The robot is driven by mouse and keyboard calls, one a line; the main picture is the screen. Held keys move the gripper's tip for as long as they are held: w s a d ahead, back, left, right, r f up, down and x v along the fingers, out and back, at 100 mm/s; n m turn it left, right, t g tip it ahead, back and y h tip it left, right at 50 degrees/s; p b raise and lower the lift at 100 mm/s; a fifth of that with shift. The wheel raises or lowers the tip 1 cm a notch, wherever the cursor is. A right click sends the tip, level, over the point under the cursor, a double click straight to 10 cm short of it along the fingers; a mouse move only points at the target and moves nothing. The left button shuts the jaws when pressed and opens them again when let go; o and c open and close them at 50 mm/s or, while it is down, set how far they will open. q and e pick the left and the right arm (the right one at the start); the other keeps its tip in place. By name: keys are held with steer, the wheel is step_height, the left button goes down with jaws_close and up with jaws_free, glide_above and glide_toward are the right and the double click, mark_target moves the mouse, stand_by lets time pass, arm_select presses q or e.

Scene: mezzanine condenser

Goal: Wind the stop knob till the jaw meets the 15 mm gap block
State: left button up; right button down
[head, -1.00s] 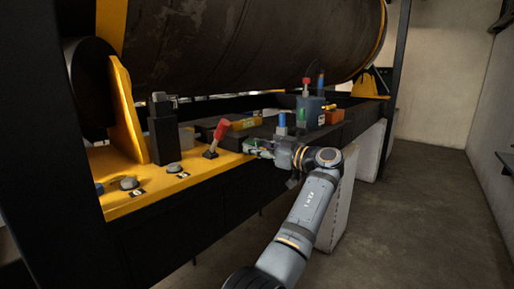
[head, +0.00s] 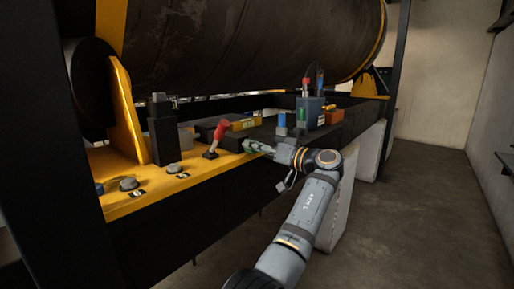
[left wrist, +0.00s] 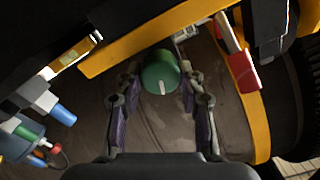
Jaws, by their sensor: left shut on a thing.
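A green knob (left wrist: 160,76) with a white mark on its face shows in the left wrist view. My left gripper (left wrist: 162,84) is shut on it, one finger on each side. In the head view the left gripper (head: 258,149) is at the front edge of the yellow plate (head: 200,167), and the knob is mostly hidden by the fingers. A small orange-yellow block (head: 243,124) lies behind, and I cannot tell whether it is the gap block. I cannot make out the jaw or its gap. My right gripper is in neither view.
A red lever (head: 220,131) stands close to the left of the gripper, also in the left wrist view (left wrist: 240,62). Blue-capped parts (head: 282,124) and a dark blue box (head: 309,112) stand behind the wrist. A big dark cylinder (head: 250,45) hangs above. The floor at right is clear.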

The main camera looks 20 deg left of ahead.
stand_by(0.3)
arm_select(q)
steer(key=o, duration=1.2)
step_height(320, 180, up, 10)
steer(key=shift+f, duration=0.1)
